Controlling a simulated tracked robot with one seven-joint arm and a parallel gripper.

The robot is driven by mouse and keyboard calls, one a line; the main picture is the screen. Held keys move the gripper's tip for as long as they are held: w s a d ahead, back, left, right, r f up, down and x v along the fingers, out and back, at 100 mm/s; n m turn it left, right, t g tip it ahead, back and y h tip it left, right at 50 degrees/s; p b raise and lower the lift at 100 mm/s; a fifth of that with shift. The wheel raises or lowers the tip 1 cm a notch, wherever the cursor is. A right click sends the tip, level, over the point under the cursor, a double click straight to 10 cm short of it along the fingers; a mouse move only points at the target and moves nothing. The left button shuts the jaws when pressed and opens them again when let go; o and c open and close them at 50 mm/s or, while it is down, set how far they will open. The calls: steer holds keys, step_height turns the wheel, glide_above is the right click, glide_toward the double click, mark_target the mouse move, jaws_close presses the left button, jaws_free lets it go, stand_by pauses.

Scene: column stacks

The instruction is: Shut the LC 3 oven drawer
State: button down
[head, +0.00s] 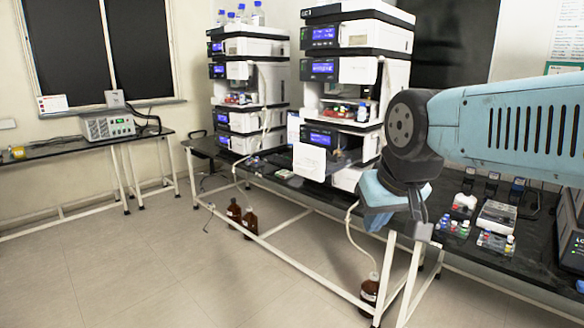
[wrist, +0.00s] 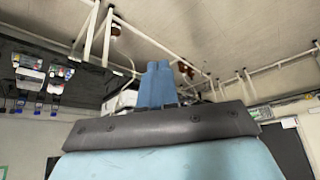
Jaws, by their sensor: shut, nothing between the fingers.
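The LC 3 stack (head: 357,40) stands on the dark bench in the head view, with its label on the top module. Low on this stack, a white drawer front (head: 309,161) appears to stick out toward the aisle; I take it for the oven drawer, but its label is unreadable. My gripper (head: 376,222) is to the right of and nearer than that front, beside the bench edge and apart from the drawer. In the wrist view its blue fingers (wrist: 159,68) are together and empty. My arm hides part of the stack's lower right side.
A similar stack (head: 248,90) stands further left. The bench (head: 262,171) has a white frame; brown bottles (head: 249,220) stand on the floor. Trays of small vials (head: 496,242) lie on the bench at right. The floor in front is clear.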

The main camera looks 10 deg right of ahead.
steer(key=shift+w+d, duration=0.25)
steer(key=shift+w, duration=0.05)
